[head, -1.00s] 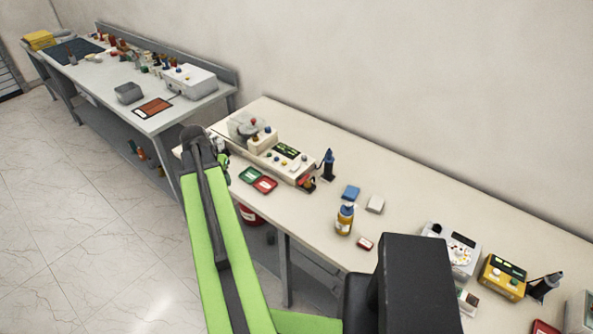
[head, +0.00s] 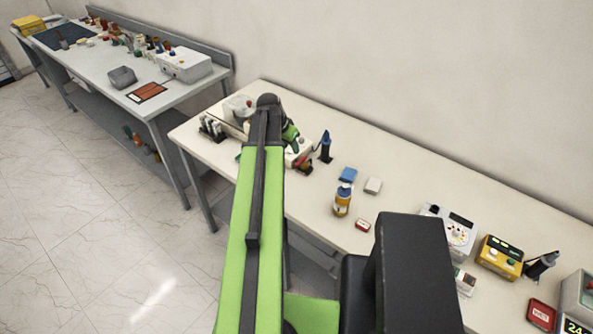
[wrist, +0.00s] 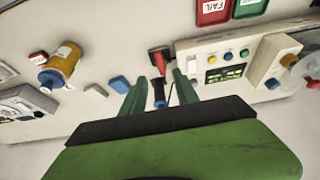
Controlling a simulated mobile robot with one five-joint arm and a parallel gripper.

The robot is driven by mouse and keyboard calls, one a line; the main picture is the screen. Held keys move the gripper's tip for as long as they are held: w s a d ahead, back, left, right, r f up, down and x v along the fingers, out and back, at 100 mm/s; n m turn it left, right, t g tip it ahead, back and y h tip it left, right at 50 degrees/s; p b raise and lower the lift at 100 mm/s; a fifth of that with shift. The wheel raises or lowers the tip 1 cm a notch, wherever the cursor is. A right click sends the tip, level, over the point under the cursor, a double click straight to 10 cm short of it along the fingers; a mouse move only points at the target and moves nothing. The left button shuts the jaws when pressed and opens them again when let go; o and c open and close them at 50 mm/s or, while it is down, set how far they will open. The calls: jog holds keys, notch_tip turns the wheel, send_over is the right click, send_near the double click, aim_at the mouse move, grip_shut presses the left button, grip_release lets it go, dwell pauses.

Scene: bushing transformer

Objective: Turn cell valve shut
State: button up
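A pale test instrument stands at the far left end of the near bench, mostly behind my arm in the head view. Its panel (wrist: 222,70) with a green display shows in the wrist view. At its right end there is a clear vessel (wrist: 297,70), a blue knob (wrist: 272,84) and a red knob (wrist: 313,84). I cannot tell which part is the cell valve. The vessel end (head: 238,105) also shows in the head view. My gripper (wrist: 160,88) is open, pointing toward a dark-blue tool (wrist: 159,93) and a red-and-black item (wrist: 160,58), left of the panel.
Red FAIL (wrist: 213,10) and green (wrist: 250,7) trays lie above the instrument in the wrist view. An orange bottle (head: 342,200), a blue block (head: 348,174) and a white block (head: 373,186) stand mid-bench. A rack of dark vials (head: 212,128) stands at the bench's left corner.

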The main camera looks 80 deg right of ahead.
aim_at(298, 162)
jog(key=b+x, duration=0.9)
jog(key=x, duration=0.2)
jog(key=shift+f, duration=0.3)
jog(key=shift+r, duration=0.1)
jog(key=shift+c, duration=0.3)
grip_shut()
